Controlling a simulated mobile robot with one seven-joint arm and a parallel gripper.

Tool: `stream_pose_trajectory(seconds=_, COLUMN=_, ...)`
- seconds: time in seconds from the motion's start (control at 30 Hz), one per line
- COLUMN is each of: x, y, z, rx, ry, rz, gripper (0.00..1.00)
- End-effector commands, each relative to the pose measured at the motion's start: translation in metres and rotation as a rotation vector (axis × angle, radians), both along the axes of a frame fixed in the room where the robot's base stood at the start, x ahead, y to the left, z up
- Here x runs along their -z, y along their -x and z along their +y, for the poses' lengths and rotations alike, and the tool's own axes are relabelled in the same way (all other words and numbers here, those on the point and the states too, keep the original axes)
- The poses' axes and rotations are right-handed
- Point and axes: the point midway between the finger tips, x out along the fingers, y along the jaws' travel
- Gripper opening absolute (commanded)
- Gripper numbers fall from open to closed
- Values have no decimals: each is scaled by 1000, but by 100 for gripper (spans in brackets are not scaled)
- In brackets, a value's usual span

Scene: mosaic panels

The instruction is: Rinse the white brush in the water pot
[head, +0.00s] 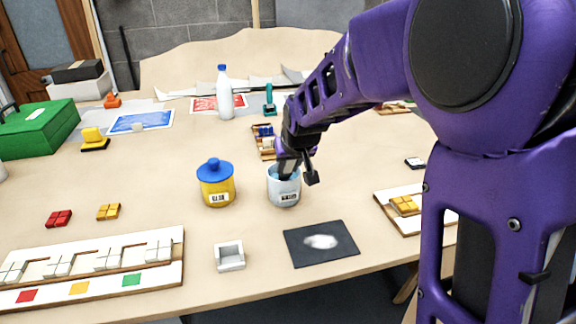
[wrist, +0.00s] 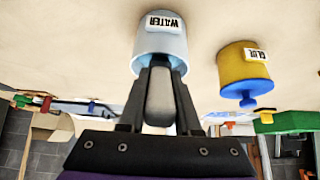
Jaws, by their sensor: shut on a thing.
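The pale blue-white water pot (head: 284,192) stands on the table right of the yellow glue pot. My gripper (head: 287,170) points down at its mouth, with the fingertips at or inside the rim. In the wrist view the water pot (wrist: 160,40) carries a WATER label and appears upside down. There my gripper (wrist: 160,72) is shut on the white brush (wrist: 160,98), whose pale grey-white handle shows between the fingers. The brush's far end is hidden, apparently in the pot; how deep it sits I cannot tell.
The yellow glue pot (head: 216,188) with a blue lid stands close left of the water pot. A black card (head: 296,250) with a white smear and a small white tray (head: 230,257) lie in front. A white bottle (head: 225,98) stands behind. The left middle table has clear patches.

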Motion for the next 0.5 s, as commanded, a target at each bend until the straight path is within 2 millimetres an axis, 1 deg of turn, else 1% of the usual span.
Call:
stream_pose_trajectory(seconds=0.03, x=3, y=1, z=0, rx=0, ry=2, rz=6, gripper=0)
stream_pose_trajectory(seconds=0.3, x=3, y=1, z=-1, rx=0, ry=2, rz=8, gripper=0)
stream_pose_trajectory(seconds=0.37, x=1, y=1, z=-1, rx=0, ry=2, rz=8, gripper=0)
stream_pose_trajectory(seconds=0.5, x=-10, y=1, z=0, rx=0, ry=1, rz=5, gripper=0)
